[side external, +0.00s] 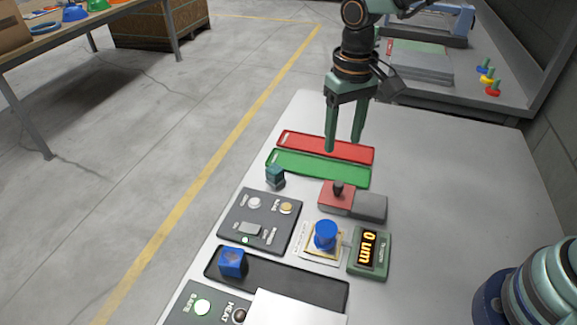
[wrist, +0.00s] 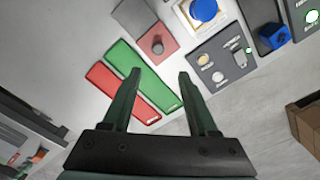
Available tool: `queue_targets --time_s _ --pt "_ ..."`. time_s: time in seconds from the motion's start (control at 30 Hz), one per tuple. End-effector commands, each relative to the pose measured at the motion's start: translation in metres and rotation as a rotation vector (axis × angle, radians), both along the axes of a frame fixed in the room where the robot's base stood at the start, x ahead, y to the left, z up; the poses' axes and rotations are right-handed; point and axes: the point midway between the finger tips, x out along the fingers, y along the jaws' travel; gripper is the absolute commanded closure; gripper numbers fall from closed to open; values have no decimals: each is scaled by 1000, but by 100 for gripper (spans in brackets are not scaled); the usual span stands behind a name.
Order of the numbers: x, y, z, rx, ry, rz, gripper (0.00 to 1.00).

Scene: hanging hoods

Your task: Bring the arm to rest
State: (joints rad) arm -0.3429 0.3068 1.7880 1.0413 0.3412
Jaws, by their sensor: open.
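My gripper (side external: 343,145) hangs pointing down above the far part of the white table (side external: 440,190), over the red tray (side external: 345,149) and green tray (side external: 320,168). Its two green fingers are apart with nothing between them. In the wrist view the open gripper (wrist: 155,85) shows the same trays beneath and between the fingers. Both trays look empty where visible.
Nearer stand a teal block (side external: 275,177), a red and grey block with a dark knob (side external: 338,190), a button panel (side external: 258,220), a blue round part (side external: 325,235), a gauge reading 0 um (side external: 369,250) and a blue cube (side external: 232,263) in a black tray (side external: 300,287). The table's right side is clear.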

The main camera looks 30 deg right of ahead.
Motion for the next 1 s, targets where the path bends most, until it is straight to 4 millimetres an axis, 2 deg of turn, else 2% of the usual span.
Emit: queue_targets --time_s 0.13,0.43,0.57,0.77,1.0 --pt "0 0 8 0 -1 0 41" --pt "0 0 8 0 0 0 41" --pt "-2 -7 16 7 -20 -2 41" --pt "-18 -41 50 31 -118 -6 41" --pt "-51 -87 82 40 -265 -6 41"
